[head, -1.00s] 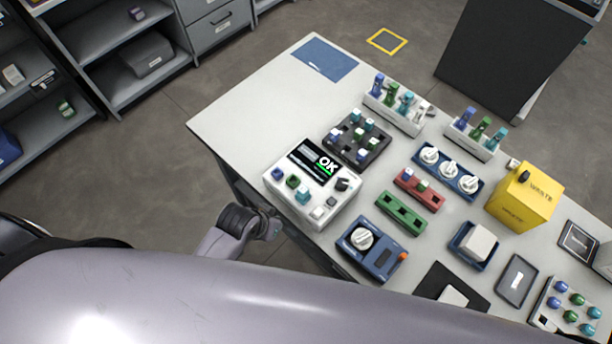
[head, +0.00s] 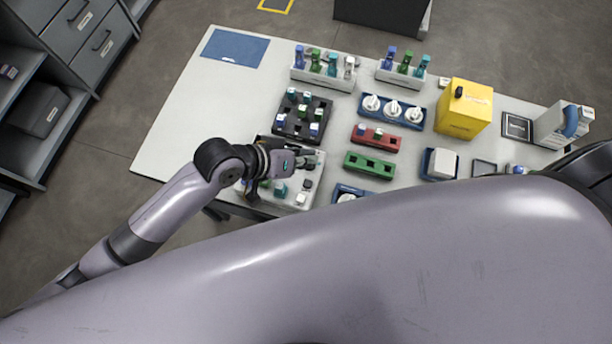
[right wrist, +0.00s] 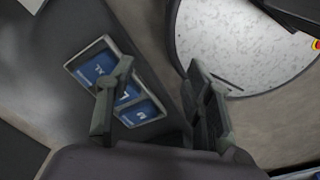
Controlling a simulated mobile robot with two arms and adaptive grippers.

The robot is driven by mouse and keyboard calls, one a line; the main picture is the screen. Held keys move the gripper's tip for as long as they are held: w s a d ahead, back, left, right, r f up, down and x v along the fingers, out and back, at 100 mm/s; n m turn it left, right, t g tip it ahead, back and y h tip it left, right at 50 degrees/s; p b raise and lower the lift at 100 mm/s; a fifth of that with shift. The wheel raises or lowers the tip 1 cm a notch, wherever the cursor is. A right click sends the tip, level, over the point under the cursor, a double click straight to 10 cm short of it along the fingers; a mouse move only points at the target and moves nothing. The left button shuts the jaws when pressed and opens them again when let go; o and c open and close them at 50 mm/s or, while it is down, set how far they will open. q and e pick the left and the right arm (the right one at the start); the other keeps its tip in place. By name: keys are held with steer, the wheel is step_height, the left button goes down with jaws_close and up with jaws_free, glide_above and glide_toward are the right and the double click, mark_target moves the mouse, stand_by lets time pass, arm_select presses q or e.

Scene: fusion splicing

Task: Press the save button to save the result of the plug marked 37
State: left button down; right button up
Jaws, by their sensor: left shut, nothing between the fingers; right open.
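The white splicer (head: 318,170) stands at the front left of the table, with blue, green and teal plugs (head: 280,190) at its front and small dark and pale buttons (head: 304,191) at its front right. My left gripper (head: 306,161) is shut and empty, over the splicer. It and its wrist hide the splicer's screen. I cannot make out the save button's marking or the number 37. My right gripper (right wrist: 158,88) shows in the right wrist view, open and empty, away from the splicer.
A black plug tray (head: 302,116) stands just behind the splicer. Red (head: 376,138) and green (head: 369,165) holders, a blue tray of white reels (head: 393,108) and a yellow waste bin (head: 464,109) lie to the right. My own arm covers the foreground.

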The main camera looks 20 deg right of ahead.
arm_select(q)
steer(key=shift+a+f, duration=0.1)
steer(key=shift+f, duration=0.3)
arm_select(e)
steer(key=shift+w+a, duration=0.3)
steer(key=shift+a, duration=0.35)
steer(key=shift+w+a, duration=0.25)
steer(key=shift+a, duration=0.35)
arm_select(q)
steer(key=shift+w, duration=0.1)
arm_select(e)
steer(key=shift+d, duration=0.1)
arm_select(q)
step_height(320, 180, down, 6)
steer(key=b, duration=0.7)
steer(key=shift+f, duration=0.25)
steer(key=shift+f+b, duration=0.75)
steer(key=shift+f, duration=0.4)
arm_select(e)
step_height(320, 180, down, 8)
steer(key=shift+d+f, duration=0.2)
steer(key=shift+d, duration=0.2)
